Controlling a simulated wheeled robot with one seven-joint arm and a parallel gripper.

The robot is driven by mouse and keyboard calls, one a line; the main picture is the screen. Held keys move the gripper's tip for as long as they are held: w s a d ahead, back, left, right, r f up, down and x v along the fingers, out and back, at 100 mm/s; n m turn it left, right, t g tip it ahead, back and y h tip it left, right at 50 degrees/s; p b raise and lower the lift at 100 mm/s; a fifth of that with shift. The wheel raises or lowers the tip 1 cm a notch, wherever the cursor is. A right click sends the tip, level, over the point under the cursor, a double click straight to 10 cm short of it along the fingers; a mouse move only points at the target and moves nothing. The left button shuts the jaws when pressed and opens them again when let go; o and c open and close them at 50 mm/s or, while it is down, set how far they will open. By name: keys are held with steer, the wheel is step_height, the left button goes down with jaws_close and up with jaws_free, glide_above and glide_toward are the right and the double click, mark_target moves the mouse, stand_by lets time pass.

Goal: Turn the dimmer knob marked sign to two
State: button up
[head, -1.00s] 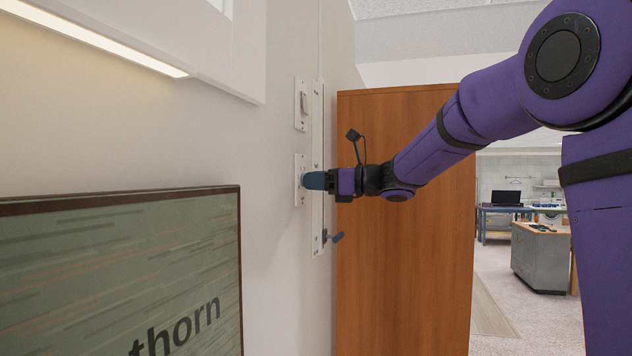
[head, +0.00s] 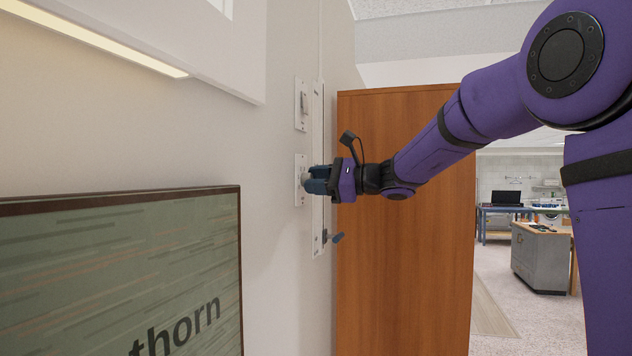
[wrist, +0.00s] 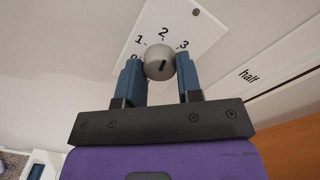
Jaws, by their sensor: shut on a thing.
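The dimmer knob (wrist: 158,58) is round and grey, on a white wall plate (wrist: 140,20) printed with 0, 1, 2 and 3 around it. My gripper (wrist: 160,66) is shut on the knob, with one blue finger on each side. A short dark mark shows on the knob's face, slanting slightly; I cannot tell exactly which number it lines up with. In the head view my gripper (head: 309,186) is at the lower wall plate (head: 300,164) and hides the knob. No "sign" label is readable.
Above is another plate with a switch (head: 304,104). Just right is a tall white strip (head: 318,120) with a lever (head: 337,238); "half" is printed on this strip (wrist: 268,85). A wooden cabinet (head: 420,250) stands beyond. A framed screen (head: 120,270) is at left.

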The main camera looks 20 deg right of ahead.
steer(key=shift+n, duration=0.8)
steer(key=o, duration=0.9)
steer(key=shift+o, duration=0.2)
steer(key=shift+d, duration=0.1)
steer(key=v, duration=1)
steer(key=shift+s+d, duration=0.25)
steer(key=shift+s, duration=0.05)
